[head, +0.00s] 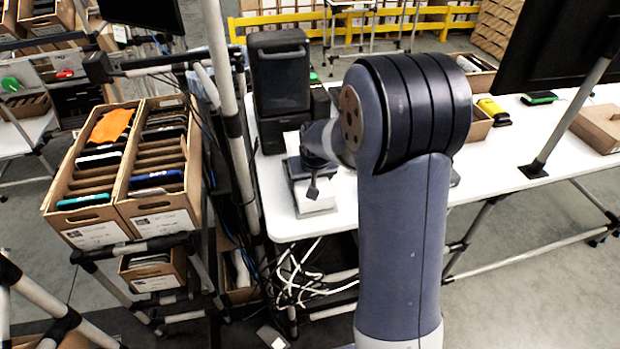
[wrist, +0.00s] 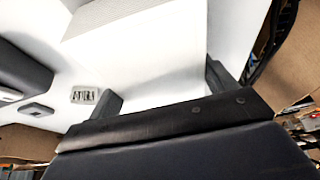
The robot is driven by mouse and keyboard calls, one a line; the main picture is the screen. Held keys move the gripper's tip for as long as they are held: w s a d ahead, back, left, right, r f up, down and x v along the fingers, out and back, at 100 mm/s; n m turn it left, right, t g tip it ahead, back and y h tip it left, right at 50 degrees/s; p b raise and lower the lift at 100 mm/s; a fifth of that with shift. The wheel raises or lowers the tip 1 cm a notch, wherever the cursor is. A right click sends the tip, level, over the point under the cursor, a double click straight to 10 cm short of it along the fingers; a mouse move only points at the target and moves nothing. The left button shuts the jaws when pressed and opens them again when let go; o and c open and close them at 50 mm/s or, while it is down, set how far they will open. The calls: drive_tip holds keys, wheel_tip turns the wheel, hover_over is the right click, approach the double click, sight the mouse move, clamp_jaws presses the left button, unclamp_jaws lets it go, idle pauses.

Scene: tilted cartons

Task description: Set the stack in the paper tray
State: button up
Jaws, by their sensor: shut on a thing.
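My gripper (head: 313,188) is shut on a white stack (head: 318,203), at the near left corner of the white table in the head view. In the wrist view my gripper (wrist: 163,90) has one finger on each side of the white stack (wrist: 165,70). A ribbed, pale grey face (wrist: 125,15) shows at the top of that view. A dark grey flat piece (head: 296,168) lies right by the stack; I cannot tell whether it is the paper tray. My arm hides part of the table. I cannot tell whether the stack touches what is below it.
A black printer-like machine (head: 280,72) stands behind the stack. Two tilted cartons (head: 90,225) of flat items are on a rack at the left. A monitor (head: 550,70) and a yellow-and-black device (head: 494,111) are on the right. The white table (head: 500,165) is partly clear there.

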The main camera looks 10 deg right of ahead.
drive_tip(key=o, duration=1.2)
drive_tip(key=shift+r+p, duration=0.4)
drive_tip(key=shift+p, duration=0.15)
drive_tip(key=shift+o, duration=0.2)
drive_tip(key=v, duration=1.2)
drive_tip(key=shift+r, duration=0.25)
